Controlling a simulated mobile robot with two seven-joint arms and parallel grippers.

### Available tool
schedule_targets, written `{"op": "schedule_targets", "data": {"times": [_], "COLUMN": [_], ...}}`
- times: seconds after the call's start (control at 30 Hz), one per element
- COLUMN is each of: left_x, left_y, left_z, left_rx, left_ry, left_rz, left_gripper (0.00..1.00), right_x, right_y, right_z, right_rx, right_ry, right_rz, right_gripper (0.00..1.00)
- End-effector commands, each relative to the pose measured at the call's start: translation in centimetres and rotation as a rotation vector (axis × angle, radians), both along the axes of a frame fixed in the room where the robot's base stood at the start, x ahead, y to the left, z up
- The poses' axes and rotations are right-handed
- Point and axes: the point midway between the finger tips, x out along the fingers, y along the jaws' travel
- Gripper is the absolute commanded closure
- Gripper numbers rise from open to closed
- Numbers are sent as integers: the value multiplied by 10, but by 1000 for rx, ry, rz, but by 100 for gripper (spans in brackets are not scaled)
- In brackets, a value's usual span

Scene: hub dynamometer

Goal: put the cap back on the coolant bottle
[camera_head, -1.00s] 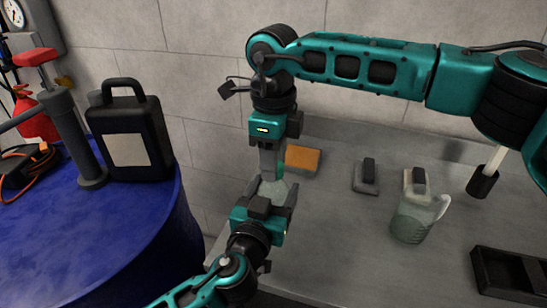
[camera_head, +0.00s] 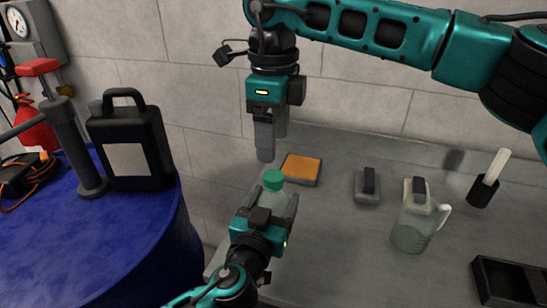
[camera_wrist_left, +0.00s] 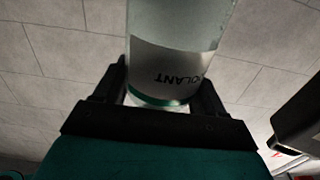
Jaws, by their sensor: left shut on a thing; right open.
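The coolant bottle (camera_head: 268,198) is pale and translucent and stands roughly upright between the fingers of my left gripper (camera_head: 271,208). The left gripper is shut on it, and the fingers hide much of its body. In the left wrist view the bottle (camera_wrist_left: 177,60) shows an upside-down COOLANT label and a green band. The green cap (camera_head: 273,179) sits on top of the bottle; I cannot tell how tightly it is seated. My right gripper (camera_head: 267,158) is open and empty, pointing down just above the cap and apart from it.
A grey bench (camera_head: 330,235) carries an orange-topped block (camera_head: 301,169), a grey block with a dark handle (camera_head: 368,186), a translucent jug (camera_head: 412,228), a dark holder (camera_head: 482,190) and a black tray (camera_head: 510,280). A black canister (camera_head: 130,148) stands on a blue drum (camera_head: 100,250).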

Motion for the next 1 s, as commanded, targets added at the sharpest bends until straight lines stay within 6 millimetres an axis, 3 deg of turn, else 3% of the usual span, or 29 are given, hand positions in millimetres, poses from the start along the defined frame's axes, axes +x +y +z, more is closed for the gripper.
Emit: {"op": "schedule_targets", "data": {"times": [0.1,0.23,0.63,0.67,0.93,1.0], "left_x": [0,0,0,0,0,0], "left_y": [0,0,0,0,0,0], "left_z": [0,0,0,0,0,0], "left_rx": [0,0,0,0,0,0], "left_ry": [0,0,0,0,0,0], "left_rz": [0,0,0,0,0,0], "left_gripper": [100,100,100,28,2,0], "right_x": [0,0,0,0,0,0], "right_y": [1,0,0,0,0,0], "right_z": [23,39,46,46,46,46], "right_rx": [1,1,0,0,0,0], "right_ry": [-3,-1,1,1,1,1], "right_rz": [-1,-1,0,0,0,-1], "right_gripper": [33,33,33,33,33,33]}}
